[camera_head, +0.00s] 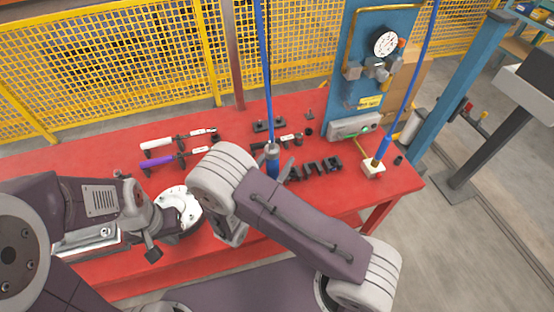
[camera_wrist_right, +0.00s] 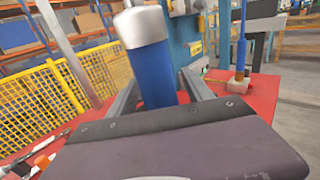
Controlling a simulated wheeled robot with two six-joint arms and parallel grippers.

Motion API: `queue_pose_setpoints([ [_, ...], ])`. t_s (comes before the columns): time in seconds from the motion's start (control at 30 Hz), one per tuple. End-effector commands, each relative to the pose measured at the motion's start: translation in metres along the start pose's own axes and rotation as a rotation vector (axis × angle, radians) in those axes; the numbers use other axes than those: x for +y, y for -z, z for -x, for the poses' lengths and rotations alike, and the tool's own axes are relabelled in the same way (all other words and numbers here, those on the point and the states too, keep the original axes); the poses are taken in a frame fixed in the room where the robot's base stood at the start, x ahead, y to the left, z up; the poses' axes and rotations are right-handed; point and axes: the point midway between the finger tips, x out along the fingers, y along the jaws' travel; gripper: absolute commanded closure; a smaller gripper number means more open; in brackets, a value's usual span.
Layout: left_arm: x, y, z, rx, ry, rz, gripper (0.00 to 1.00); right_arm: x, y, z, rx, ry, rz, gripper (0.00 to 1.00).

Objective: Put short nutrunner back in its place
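A blue cylindrical nutrunner (camera_head: 272,166) with a silver cap hangs upright from a blue hose over the red table. In the right wrist view the nutrunner (camera_wrist_right: 152,72) stands large, slightly tilted, between the two fingers of my right gripper (camera_wrist_right: 160,90). The fingers lie close along both its sides and seem shut on it; its lower end is hidden by the gripper body. A second blue tool (camera_head: 378,161) on a hose stands in a pale block (camera_head: 373,169) at the right of the table. My left gripper (camera_head: 158,222) is at the lower left, its fingers unclear.
The red table (camera_head: 90,160) holds white-handled (camera_head: 170,142) and purple-handled (camera_head: 172,160) wrenches, and dark sockets (camera_head: 318,168). A blue panel with a gauge (camera_head: 386,42) stands at the back. A white round part (camera_head: 180,208) is by my left gripper. Yellow fencing (camera_head: 110,70) runs behind.

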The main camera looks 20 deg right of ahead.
Motion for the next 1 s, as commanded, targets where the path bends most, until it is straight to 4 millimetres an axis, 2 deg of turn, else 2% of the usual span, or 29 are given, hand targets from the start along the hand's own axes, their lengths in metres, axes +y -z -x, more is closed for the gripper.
queue_pose_setpoints([
  [0.33,0.000,0.000,-0.002,0.000,0.000,0.000,1.00,0.001,0.003,0.005,0.004,-0.003,0.001,0.41],
  [0.7,0.000,-0.002,-0.018,0.000,0.000,0.000,1.00,0.001,0.002,0.075,0.002,-0.005,-0.002,0.41],
  [0.83,0.000,-0.002,-0.020,0.000,0.000,0.000,1.00,0.000,0.001,0.088,0.001,-0.002,0.000,0.41],
  [1.0,0.000,-0.002,-0.020,0.000,0.000,0.000,1.00,0.000,0.000,0.091,0.001,0.001,0.001,0.41],
])
